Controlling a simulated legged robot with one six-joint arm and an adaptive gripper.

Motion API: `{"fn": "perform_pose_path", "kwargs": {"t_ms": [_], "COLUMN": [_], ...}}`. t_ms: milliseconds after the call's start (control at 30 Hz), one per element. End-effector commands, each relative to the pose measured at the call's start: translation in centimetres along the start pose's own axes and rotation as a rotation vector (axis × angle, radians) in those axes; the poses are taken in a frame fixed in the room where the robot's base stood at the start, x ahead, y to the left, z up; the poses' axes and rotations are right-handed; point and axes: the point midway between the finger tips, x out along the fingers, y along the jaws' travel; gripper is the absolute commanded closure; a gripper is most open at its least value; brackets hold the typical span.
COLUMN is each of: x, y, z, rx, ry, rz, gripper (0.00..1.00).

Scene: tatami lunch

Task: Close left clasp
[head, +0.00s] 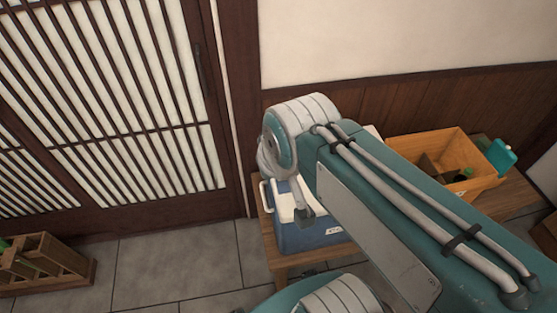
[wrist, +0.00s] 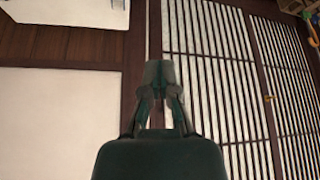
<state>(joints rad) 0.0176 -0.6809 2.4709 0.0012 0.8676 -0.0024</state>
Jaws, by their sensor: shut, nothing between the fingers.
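A blue cooler (head: 300,238) with a white lid stands on a wooden bench in the head view. My arm crosses in front and hides much of its lid and right side. I cannot make out the left clasp clearly in either view. In the wrist view my gripper (wrist: 158,76) is shut and empty, with its fingertips together in front of the wall and the sliding door. A white surface, perhaps the cooler's lid, shows at the top left there. In the head view the gripper cannot be told apart clearly from the arm.
An orange-brown wooden crate (head: 477,183) with dark items inside stands to the cooler's right. A teal object (head: 499,157) is beside it. A slatted sliding door (head: 120,110) is at left, and a wooden bottle rack (head: 42,262) is on the floor. Grey tiled floor lies clear between rack and bench.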

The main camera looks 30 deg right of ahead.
Motion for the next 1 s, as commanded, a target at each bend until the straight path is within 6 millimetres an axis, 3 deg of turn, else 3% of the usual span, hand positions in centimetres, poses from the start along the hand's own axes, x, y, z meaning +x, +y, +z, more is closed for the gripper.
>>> {"fn": "perform_pose_path", "kwargs": {"t_ms": [267, 500, 800, 1000], "x": [6.1, 13.4, 24.1, 28.8], "y": [2.8, 6.3, 11.5, 13.8], "z": [-6.2, -10.1, -11.7, -11.4], "rx": [0.070, 0.132, 0.208, 0.238], "ry": [-0.053, -0.089, -0.132, -0.146], "rz": [0.033, 0.060, 0.091, 0.103], "gripper": [1.00, 1.00, 1.00, 1.00]}}
